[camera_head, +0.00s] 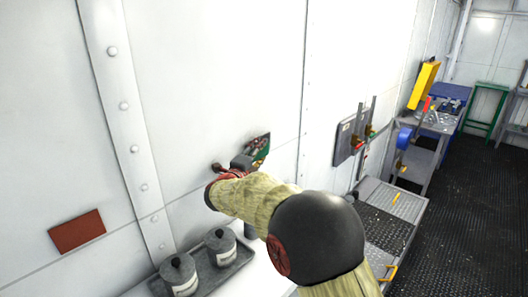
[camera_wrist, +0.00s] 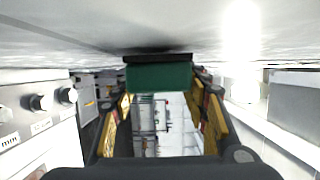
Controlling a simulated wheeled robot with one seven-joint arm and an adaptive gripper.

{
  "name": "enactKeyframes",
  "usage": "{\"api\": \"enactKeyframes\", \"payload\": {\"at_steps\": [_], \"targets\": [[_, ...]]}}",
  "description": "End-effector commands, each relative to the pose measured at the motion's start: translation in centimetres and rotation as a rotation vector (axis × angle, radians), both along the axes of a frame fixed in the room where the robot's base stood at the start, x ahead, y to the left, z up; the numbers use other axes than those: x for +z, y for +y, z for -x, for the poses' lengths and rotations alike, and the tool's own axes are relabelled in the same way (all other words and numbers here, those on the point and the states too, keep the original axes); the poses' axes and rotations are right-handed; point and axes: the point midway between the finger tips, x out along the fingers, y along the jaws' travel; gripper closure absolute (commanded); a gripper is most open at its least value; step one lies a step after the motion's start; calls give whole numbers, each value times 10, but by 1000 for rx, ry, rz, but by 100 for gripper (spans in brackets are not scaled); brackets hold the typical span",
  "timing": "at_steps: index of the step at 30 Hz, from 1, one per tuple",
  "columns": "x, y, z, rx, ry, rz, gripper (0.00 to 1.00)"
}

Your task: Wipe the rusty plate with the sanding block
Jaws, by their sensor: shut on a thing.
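The rusty plate (camera_head: 77,230) is a flat red-brown rectangle on the white wall at the lower left of the head view. My gripper (camera_head: 249,160) is at the wall near the middle of that view, to the right of the plate and higher in the picture. It is shut on the sanding block (camera_head: 263,147), green with a dark pad, which also shows between the fingers in the wrist view (camera_wrist: 160,77). The dark pad faces the wall and looks close to it or touching; I cannot tell which. My arm hides part of the area below the gripper.
Two grey lidded cans (camera_head: 179,273) stand on a dark tray (camera_head: 240,263) below the plate. A riveted strip (camera_head: 122,105) runs down the wall between plate and gripper. Grey benches (camera_head: 400,200) and a green stool (camera_head: 487,88) are at the right. The dark floor (camera_head: 470,220) is clear.

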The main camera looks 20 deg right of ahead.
Motion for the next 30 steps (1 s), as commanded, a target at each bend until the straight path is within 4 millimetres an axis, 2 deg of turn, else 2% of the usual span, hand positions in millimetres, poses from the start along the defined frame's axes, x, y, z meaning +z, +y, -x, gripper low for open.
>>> {"api": "enactKeyframes", "payload": {"at_steps": [4,9,17,30], "targets": [[0,13,5,3,-1,-1,87],[0,18,7,2,0,0,87],[0,17,9,1,0,0,87],[-1,2,44,-1,-1,1,87]]}}
